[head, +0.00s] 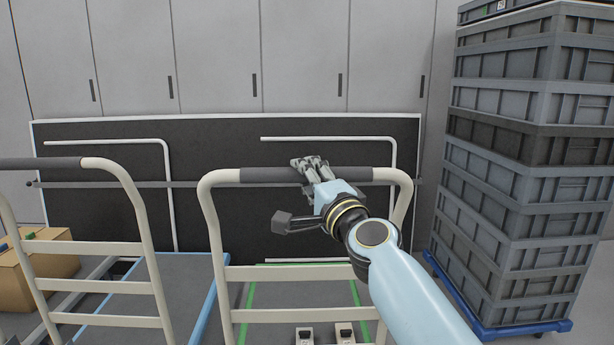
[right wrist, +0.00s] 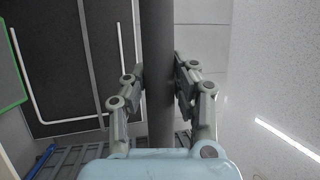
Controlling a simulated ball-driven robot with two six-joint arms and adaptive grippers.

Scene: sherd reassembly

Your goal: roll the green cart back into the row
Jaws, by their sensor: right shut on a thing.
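The green cart (head: 252,301) stands in front of me, with a green-edged grey deck and a cream tube frame. Its handle (head: 268,174) has a dark grey grip across the top. My right gripper (head: 311,166) is shut on this grip, a little right of its middle. In the right wrist view the fingers (right wrist: 160,90) lie on both sides of the dark bar (right wrist: 157,40). My left gripper is not in view.
A blue-edged cart (head: 160,290) stands close on the left, with a cardboard box (head: 50,275) further left. Stacked grey crates (head: 525,185) on a blue dolly (head: 500,329) stand on the right. A dark panel (head: 235,150) and grey lockers (head: 300,50) are behind.

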